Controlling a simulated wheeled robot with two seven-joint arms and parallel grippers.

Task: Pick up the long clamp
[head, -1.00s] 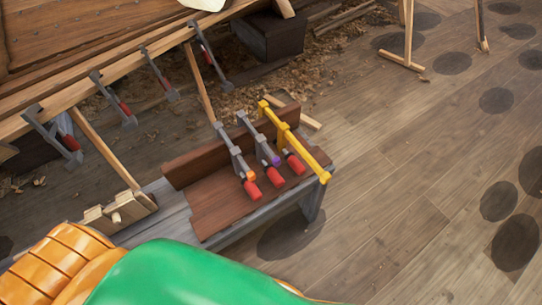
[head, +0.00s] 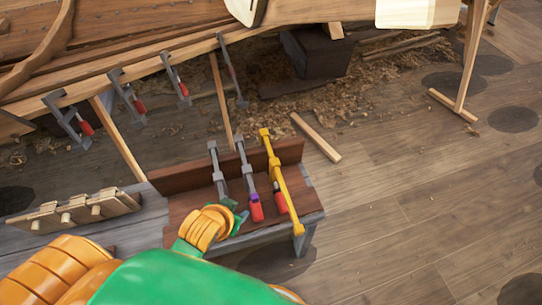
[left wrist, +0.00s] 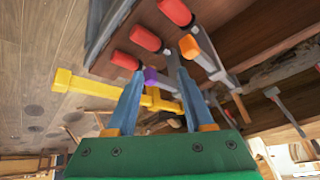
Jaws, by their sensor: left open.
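Three clamps with red handles lie side by side on the brown bench shelf (head: 190,200). The yellow clamp (head: 274,165) is on the right and looks longest; it also shows in the left wrist view (left wrist: 75,82). A grey clamp with a purple part (head: 245,170) is in the middle. Another grey clamp (head: 216,165) is on the left; its orange part (left wrist: 189,46) shows in the wrist view. My left gripper (head: 238,218) is open and empty at the left clamp's handle end, which it hides in the head view. In the wrist view its fingers (left wrist: 160,72) point towards the clamps.
A brown upright board (head: 285,150) stands behind the clamps. Several clamps (head: 128,100) hang along the hull's plank edge. A wooden rack (head: 75,212) lies on the grey bench at left. A loose batten (head: 316,137) lies on the floor. Floor at right is open.

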